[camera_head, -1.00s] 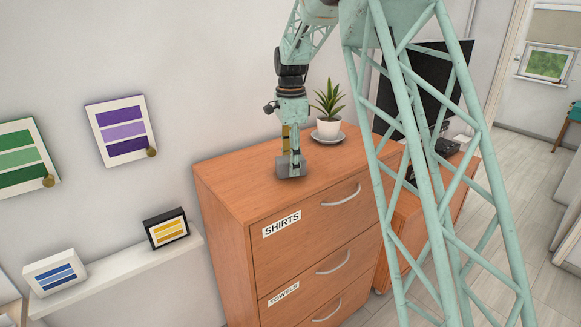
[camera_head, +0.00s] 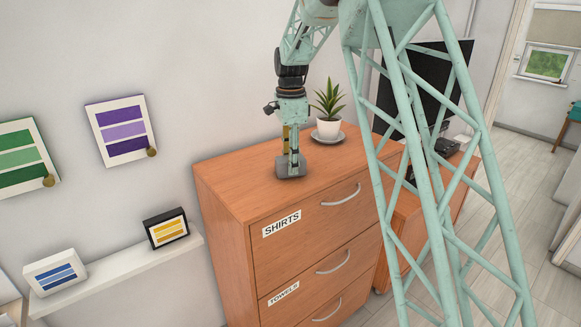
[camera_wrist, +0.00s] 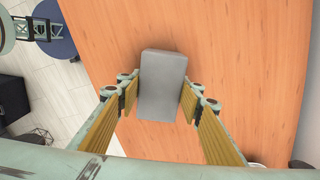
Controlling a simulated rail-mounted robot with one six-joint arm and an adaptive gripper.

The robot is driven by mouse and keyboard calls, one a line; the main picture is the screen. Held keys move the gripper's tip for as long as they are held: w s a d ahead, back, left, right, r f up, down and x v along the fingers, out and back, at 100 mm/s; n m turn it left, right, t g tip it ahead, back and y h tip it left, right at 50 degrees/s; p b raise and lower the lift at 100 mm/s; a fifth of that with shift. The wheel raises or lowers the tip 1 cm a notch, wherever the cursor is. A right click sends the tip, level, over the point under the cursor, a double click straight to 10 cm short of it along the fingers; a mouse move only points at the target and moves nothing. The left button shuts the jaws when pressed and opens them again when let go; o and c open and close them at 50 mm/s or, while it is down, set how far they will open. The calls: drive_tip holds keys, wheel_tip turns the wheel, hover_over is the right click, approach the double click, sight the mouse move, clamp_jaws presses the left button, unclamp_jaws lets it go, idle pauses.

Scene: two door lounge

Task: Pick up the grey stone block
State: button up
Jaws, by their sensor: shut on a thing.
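The grey stone block (camera_head: 290,165) is at the top of the wooden dresser (camera_head: 250,180), near its front edge above the SHIRTS drawer. My gripper (camera_head: 291,153) points down at it from above. In the wrist view the block (camera_wrist: 162,85) is between the two yellow-padded fingers of my gripper (camera_wrist: 161,98), with a finger against each side. My gripper is shut on the block. I cannot tell whether the block still touches the dresser top.
A potted plant (camera_head: 329,110) on a grey saucer (camera_head: 328,138) stands close behind and right of my gripper. A black monitor (camera_head: 430,85) is further right. A white shelf (camera_head: 120,272) with two small framed pieces is on the left wall. The dresser's left part is clear.

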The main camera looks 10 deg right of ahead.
drive_tip(key=shift+c, duration=1.4)
drive_tip(key=shift+r, duration=0.25)
drive_tip(key=shift+r, duration=1.6)
drive_tip(key=s+a+r+b, duration=0.1)
drive_tip(key=s+a+b, duration=0.1)
drive_tip(key=s, duration=1.3)
drive_tip(key=shift+s+r, duration=0.2)
drive_tip(key=shift+s, duration=0.2)
